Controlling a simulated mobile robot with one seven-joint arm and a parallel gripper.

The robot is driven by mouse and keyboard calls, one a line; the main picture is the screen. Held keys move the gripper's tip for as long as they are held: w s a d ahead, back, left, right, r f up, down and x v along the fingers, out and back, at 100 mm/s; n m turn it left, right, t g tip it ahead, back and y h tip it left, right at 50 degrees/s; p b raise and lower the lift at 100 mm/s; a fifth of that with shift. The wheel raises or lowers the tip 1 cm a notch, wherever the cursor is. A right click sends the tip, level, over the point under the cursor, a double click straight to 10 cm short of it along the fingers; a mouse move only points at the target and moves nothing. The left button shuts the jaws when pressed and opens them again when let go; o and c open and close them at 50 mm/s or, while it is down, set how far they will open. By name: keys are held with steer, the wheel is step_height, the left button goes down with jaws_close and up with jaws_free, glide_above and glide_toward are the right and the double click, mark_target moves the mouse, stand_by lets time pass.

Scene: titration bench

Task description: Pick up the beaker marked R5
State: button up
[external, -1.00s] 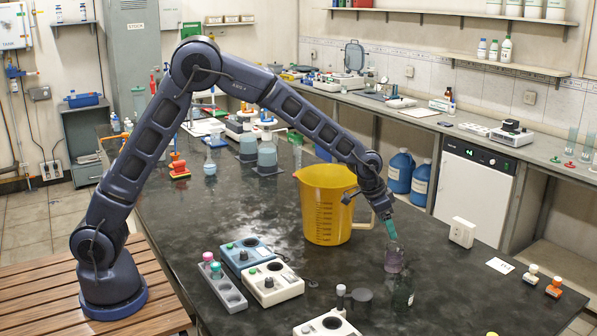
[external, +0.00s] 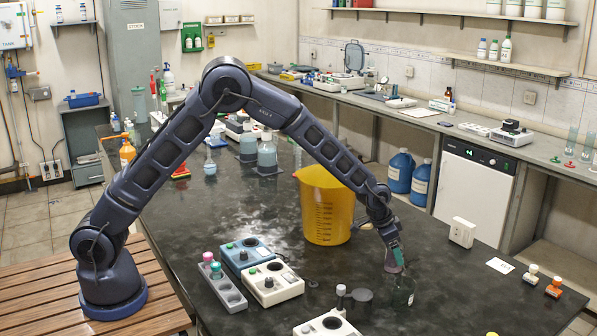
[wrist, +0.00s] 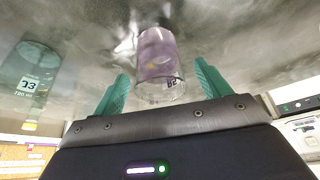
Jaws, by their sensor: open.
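A clear beaker with purple contents (wrist: 158,60) stands between the two teal fingers of my gripper (wrist: 162,75) in the wrist view. Its small dark label near the rim appears upside down and is too small to read surely. In the external view this purple beaker (external: 390,262) is partly hidden behind my gripper (external: 399,258). My gripper is open, pointing down low over the bench, with a finger on each side of the beaker. I cannot tell if either finger touches it. A dark green beaker (external: 403,292) stands just in front; it shows at left in the wrist view (wrist: 32,75).
A large yellow jug (external: 327,210) stands behind and left of my gripper. A dark round piece (external: 361,297) and a white device (external: 327,325) lie in front left. A white box (external: 462,232) stands to the right. The dark bench (external: 440,265) has free room right of the beakers.

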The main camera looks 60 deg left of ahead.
steer(key=shift+x, duration=0.8)
steer(key=c, duration=1.1)
steer(key=shift+w+r, duration=0.1)
steer(key=shift+r, duration=0.1)
steer(key=shift+c, duration=0.3)
step_height(320, 180, up, 19)
steer(key=shift+r, duration=0.25)
